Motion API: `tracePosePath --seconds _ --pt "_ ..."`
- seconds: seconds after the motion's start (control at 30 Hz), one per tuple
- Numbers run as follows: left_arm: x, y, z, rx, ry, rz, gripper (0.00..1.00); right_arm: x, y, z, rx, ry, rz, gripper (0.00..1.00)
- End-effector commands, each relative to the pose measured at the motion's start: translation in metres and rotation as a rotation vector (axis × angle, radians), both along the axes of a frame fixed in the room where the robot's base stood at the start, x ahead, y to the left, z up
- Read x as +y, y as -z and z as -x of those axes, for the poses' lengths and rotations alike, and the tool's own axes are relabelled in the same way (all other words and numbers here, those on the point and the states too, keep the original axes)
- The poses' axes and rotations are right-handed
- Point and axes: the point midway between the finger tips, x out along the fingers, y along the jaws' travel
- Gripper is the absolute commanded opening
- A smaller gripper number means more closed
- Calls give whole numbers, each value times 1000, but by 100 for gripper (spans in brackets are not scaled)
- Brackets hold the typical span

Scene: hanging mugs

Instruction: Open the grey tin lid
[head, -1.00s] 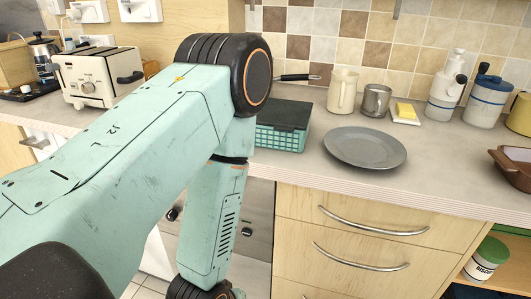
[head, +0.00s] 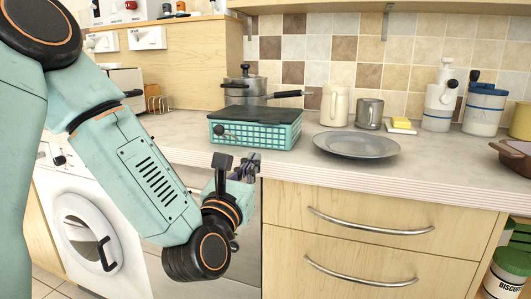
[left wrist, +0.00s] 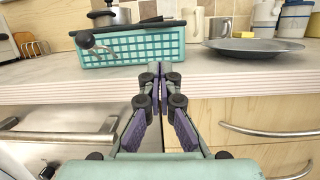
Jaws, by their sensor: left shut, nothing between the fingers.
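The teal checked tin (head: 262,133) stands on the counter with its dark grey lid (head: 256,115) flat and closed on top. The tin also shows in the left wrist view (left wrist: 130,47), with a dark round knob (left wrist: 86,39) at its front left. The lid (left wrist: 128,25) is seen nearly edge-on there. My left gripper (head: 247,163) is in front of the counter edge, below the tin and apart from it. In the left wrist view its fingers (left wrist: 155,75) meet, shut and empty, pointing toward the counter. My right gripper is not in view.
A grey plate (head: 356,144) lies right of the tin. A saucepan (head: 243,90) with a long handle stands behind it. A cream mug (head: 334,106) and a grey mug (head: 369,113) stand at the back. The counter front between tin and plate is clear.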

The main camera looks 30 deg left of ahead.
Motion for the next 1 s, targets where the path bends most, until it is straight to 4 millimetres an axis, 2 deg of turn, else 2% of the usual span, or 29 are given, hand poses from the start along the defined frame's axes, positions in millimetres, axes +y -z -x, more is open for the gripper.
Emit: tracePosePath --seconds 0.13,0.23,0.5,0.7,1.0 --pt "3 -7 -1 -45 1 49 0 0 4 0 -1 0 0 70" --pt "5 -11 -11 -47 0 47 0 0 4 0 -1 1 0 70" --pt "16 -21 -55 -44 1 44 0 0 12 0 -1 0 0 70" --pt "22 -27 -80 -41 2 45 0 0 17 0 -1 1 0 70" --pt "25 -30 -91 -39 1 46 0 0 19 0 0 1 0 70"
